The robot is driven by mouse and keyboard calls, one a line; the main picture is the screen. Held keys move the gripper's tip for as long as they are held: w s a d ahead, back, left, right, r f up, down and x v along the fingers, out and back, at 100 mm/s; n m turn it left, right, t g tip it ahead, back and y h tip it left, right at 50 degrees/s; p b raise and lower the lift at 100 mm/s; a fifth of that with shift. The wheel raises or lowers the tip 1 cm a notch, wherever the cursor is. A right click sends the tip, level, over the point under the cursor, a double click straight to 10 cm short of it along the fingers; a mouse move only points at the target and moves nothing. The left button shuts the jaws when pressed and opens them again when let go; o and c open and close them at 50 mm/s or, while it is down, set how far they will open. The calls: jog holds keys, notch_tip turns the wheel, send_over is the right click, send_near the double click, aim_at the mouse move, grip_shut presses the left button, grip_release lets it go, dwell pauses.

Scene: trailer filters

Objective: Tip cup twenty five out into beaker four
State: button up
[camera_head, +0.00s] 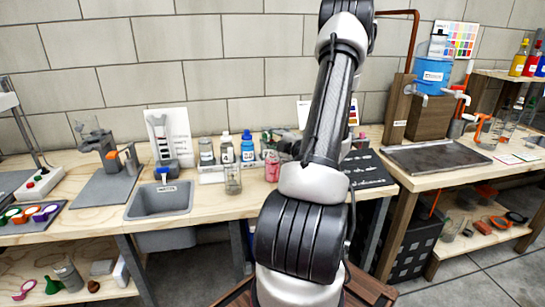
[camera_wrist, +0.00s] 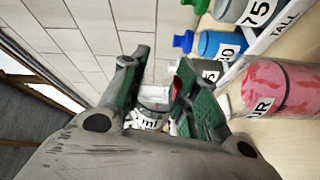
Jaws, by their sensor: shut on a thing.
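My gripper (camera_wrist: 158,84) is shut on a small clear cup (camera_wrist: 151,106) with a white label; only "ml" can be made out, so I cannot read its number. A vessel with pink-red contents (camera_wrist: 282,88) lies to the right in the wrist view, apart from the gripper; its label shows only "UR". It also shows in the head view (camera_head: 272,167), standing upright on the bench. In the head view my arm hides much of the area around the gripper (camera_head: 282,141). What the cup contains is unclear.
A clear glass vessel (camera_head: 232,180) stands left of the pink one. Labelled bottles, one blue-filled (camera_head: 247,150), stand behind on a white rack (camera_head: 211,174). A grey sink (camera_head: 160,199) is further left. A dark board (camera_head: 368,170) lies to the right.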

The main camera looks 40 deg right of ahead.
jog(key=shift+d+m, duration=0.2)
jog(key=shift+m, duration=0.8)
jog(key=shift+d+m, duration=0.2)
jog(key=shift+m, duration=0.8)
jog(key=shift+d+m, duration=0.2)
jog(key=shift+m, duration=0.8)
dwell(3.6)
jog(key=shift+p, duration=0.3)
dwell(0.5)
jog(key=n, duration=0.2)
jog(key=a+n, duration=0.1)
jog(key=n, duration=0.2)
jog(key=shift+a+n, duration=0.1)
jog(key=shift+n, duration=0.2)
